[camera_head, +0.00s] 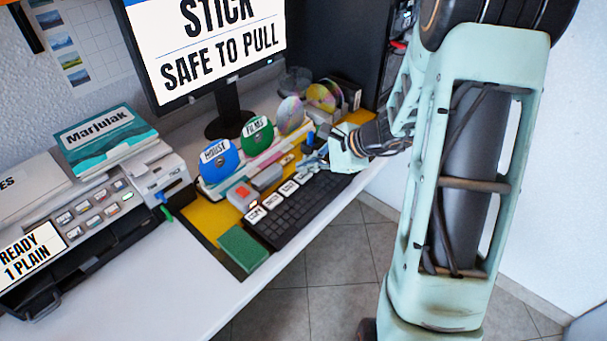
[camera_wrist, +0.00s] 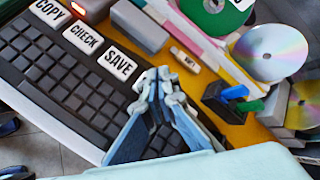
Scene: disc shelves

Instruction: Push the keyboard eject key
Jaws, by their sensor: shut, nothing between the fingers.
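The black keyboard (camera_head: 300,210) lies on the desk with a row of large white keys along its far edge. In the wrist view the keyboard (camera_wrist: 60,85) shows keys reading COPY (camera_wrist: 48,12), CHECK (camera_wrist: 83,39) and SAVE (camera_wrist: 119,65). A further white key (camera_head: 302,178) shows in the head view beside my gripper; its label is too small to read. No key marked eject is readable. My gripper (camera_head: 312,164) is shut and empty at the far right end of the keyboard. In the wrist view its fingertips (camera_wrist: 158,78) are just right of SAVE and hide what lies beneath.
Behind the keyboard stand a disc rack with blue (camera_head: 219,161) and green (camera_head: 257,137) discs, a grey box with a red button (camera_head: 242,191), and a pen holder (camera_wrist: 232,100). A green pad (camera_head: 242,249) lies left. A monitor (camera_head: 210,50) stands behind.

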